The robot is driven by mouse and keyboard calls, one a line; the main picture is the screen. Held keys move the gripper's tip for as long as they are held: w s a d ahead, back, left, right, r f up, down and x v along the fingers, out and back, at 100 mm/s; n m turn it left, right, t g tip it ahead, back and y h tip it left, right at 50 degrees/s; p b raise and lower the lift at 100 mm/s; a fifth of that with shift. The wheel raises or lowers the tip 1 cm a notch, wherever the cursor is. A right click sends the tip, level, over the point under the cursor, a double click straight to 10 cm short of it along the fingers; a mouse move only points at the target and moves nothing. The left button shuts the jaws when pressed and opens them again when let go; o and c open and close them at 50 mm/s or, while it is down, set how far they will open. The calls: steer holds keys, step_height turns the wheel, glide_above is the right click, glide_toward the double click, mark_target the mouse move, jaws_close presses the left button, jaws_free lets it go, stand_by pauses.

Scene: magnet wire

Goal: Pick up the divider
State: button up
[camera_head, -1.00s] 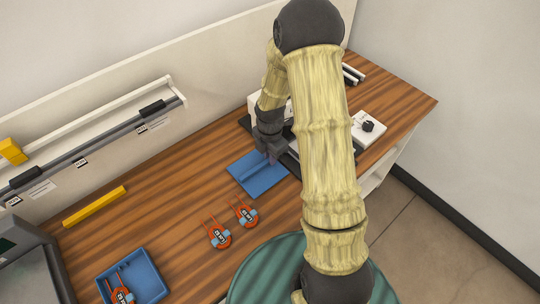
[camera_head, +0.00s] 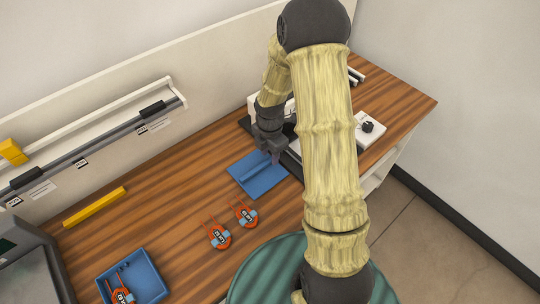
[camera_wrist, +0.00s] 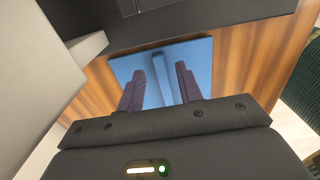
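The divider is a flat blue panel with a raised blue ridge along it (camera_head: 250,172), lying on the wooden bench. In the wrist view the panel (camera_wrist: 200,57) lies ahead of my gripper, with the ridge (camera_wrist: 161,72) running away from me. My gripper (camera_head: 273,158) is at the panel's far right part, pointing down. In the wrist view its two dark fingers (camera_wrist: 160,88) are apart, one on each side of the ridge, with blue showing between. I cannot tell how far above the panel the fingertips are.
Two orange tagged pieces (camera_head: 220,236) (camera_head: 245,214) lie left of the panel. A blue tray (camera_head: 148,272) holds another. A yellow bar (camera_head: 95,206) lies near the back wall. A white box with a black knob (camera_head: 368,128) stands right of my arm.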

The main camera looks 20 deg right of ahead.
step_height(320, 180, up, 10)
steer(key=shift+r+p, duration=0.2)
steer(key=shift+p, duration=0.25)
stand_by(0.3)
steer(key=s+a+r+m+t, duration=0.1)
steer(key=s+r+m, duration=0.1)
steer(key=s+m, duration=0.5)
steer(key=s+a+r+m+t, duration=0.1)
steer(key=s+r+m, duration=0.2)
steer(key=s+m, duration=0.4)
steer(key=m, duration=0.8)
steer(key=shift+r+m+t, duration=0.25)
steer(key=shift+m+t, duration=0.05)
